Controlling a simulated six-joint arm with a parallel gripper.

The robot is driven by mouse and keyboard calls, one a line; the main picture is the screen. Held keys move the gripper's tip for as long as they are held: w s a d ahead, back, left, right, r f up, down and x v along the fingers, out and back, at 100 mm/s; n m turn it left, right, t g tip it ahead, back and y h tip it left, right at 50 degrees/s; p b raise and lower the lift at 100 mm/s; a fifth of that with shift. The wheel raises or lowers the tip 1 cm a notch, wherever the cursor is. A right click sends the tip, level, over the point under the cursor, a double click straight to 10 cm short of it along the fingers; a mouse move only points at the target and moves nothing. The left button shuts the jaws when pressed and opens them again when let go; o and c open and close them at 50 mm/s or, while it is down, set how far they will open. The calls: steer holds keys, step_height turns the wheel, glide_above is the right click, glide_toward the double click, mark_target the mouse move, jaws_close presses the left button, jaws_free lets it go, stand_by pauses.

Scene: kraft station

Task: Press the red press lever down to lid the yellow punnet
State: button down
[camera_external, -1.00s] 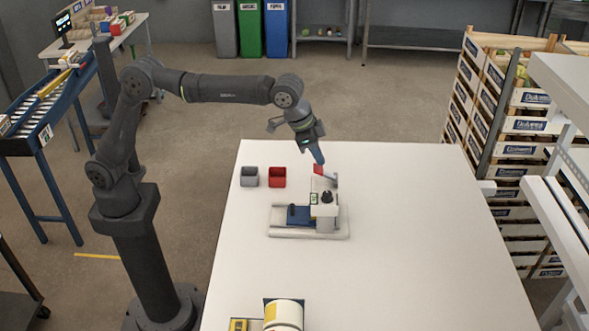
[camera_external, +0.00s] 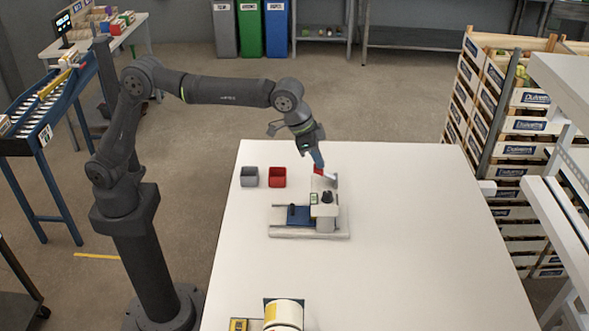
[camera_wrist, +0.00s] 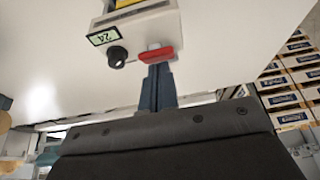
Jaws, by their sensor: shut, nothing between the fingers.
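The press (camera_external: 325,218) stands on a pale base plate on the white table, with a grey-white housing, a black knob and a small green display. Its red press lever (camera_external: 318,170) sticks up at the back and is partly covered by my gripper (camera_external: 320,164). In the wrist view the red lever (camera_wrist: 157,54) lies right at the tips of my shut blue gripper (camera_wrist: 159,68). They look to be touching or nearly so. A bit of yellow (camera_wrist: 125,3), perhaps the yellow punnet, shows at the top edge; the punnet is not visible in the external view.
A grey bin (camera_external: 249,177) and a red bin (camera_external: 277,177) stand left of the press. A blue part (camera_external: 299,216) sits on the press base. A white and yellow roll (camera_external: 284,314) is at the table's front. The table's right side is clear.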

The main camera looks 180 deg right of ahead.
steer(key=shift+f, duration=1.4)
steer(key=shift+r, duration=4.55)
steer(key=shift+f, duration=3.25)
